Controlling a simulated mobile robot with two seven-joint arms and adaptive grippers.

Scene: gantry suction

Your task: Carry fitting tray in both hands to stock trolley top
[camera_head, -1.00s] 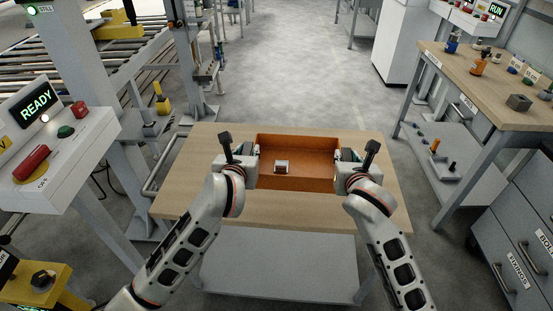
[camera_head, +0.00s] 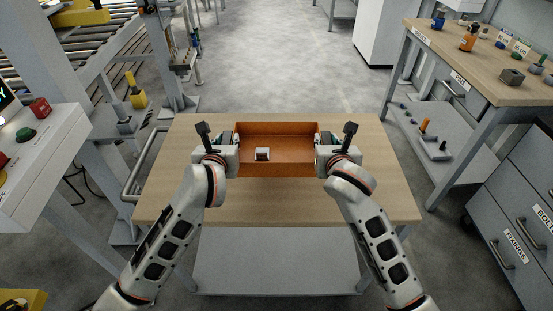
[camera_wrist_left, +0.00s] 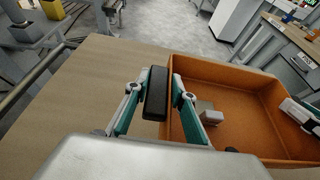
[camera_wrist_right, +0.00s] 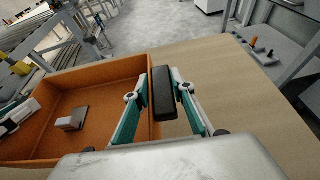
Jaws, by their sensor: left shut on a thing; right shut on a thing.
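The fitting tray (camera_head: 290,170) is an orange-brown open box, level over the wooden top (camera_head: 280,203) of what looks like the stock trolley. I cannot tell whether its base touches the top. A small pale grey fitting (camera_head: 262,154) lies inside, left of the middle. My left gripper (camera_head: 234,142) is shut on the tray's left wall, and my right gripper (camera_head: 320,142) is shut on its right wall. In the left wrist view the tray (camera_wrist_left: 245,137) is right of the fingers; in the right wrist view it (camera_wrist_right: 110,100) is left of them.
The trolley has a grey lower shelf (camera_head: 275,265) and a side handle (camera_head: 143,160). A wooden workbench (camera_head: 465,65) with small parts stands right, beside grey drawers (camera_head: 520,205). A control panel (camera_head: 35,150) and roller conveyor (camera_head: 85,50) stand left. Open floor (camera_head: 270,60) lies beyond.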

